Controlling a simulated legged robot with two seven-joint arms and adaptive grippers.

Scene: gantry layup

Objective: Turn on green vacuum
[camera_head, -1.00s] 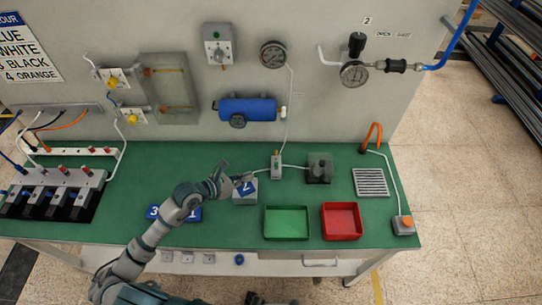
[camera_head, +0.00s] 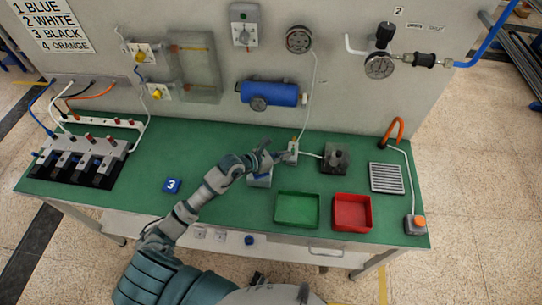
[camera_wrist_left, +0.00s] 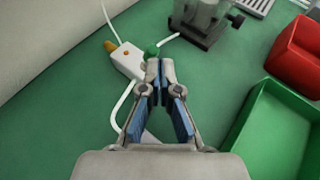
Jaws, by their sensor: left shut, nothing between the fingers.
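A small white switch box (camera_head: 292,152) stands on the green bench, with a cable running to a dark vacuum fixture (camera_head: 335,158). In the left wrist view the box (camera_wrist_left: 127,60) has an orange knob (camera_wrist_left: 110,46) at its far end and a green knob (camera_wrist_left: 152,50) at its near right side. My left gripper (camera_head: 279,154) is shut and empty. In the wrist view its fingertips (camera_wrist_left: 159,66) are right by the green knob and partly overlap it; I cannot tell whether they touch. I do not make out my right gripper.
A green tray (camera_head: 297,223) and a red tray (camera_head: 352,227) lie near the front edge. A grille (camera_head: 386,178) and an orange-button box (camera_head: 415,225) are at right.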

